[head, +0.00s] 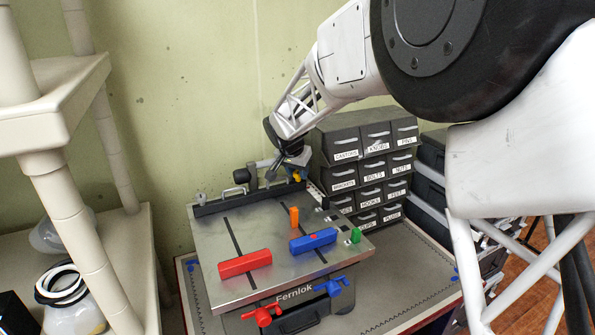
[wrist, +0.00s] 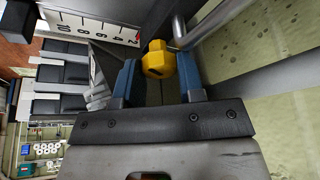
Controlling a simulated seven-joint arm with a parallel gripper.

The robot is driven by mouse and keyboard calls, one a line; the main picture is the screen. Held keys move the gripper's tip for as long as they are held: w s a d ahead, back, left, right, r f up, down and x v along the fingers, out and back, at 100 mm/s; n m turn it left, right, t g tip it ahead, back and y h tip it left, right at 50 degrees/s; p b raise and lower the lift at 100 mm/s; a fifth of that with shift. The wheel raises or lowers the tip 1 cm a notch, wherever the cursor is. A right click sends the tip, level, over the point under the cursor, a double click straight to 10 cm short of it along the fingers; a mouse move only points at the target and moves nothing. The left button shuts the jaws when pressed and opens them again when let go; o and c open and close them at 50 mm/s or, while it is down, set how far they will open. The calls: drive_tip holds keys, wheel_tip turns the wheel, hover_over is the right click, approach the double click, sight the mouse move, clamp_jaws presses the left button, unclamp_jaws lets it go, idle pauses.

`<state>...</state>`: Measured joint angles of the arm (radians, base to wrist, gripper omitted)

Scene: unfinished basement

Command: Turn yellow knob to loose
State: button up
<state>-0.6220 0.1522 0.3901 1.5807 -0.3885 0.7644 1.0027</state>
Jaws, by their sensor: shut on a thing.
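The yellow knob (wrist: 158,60) is a small faceted knob with a dark slot mark on its face, seen in the wrist view. My gripper (wrist: 157,76) has its two blue-grey fingers on either side of it, shut on it near the fingertips. In the head view my gripper (head: 290,164) is at the back right edge of the metal-topped machine (head: 215,262) marked Fernlok. Only a small bit of the yellow knob (head: 297,177) shows there, below the fingers. Which way the knob's setting points cannot be told.
A numbered scale (wrist: 95,25) lies beside the knob. A red block (head: 245,263), blue block (head: 313,240), orange peg (head: 294,217) and green peg (head: 356,236) are on the metal top. Labelled drawers (head: 345,180) stand close right.

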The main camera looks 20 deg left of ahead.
drive_tip(key=o, duration=0.6)
drive_tip(key=shift+v, duration=3.9)
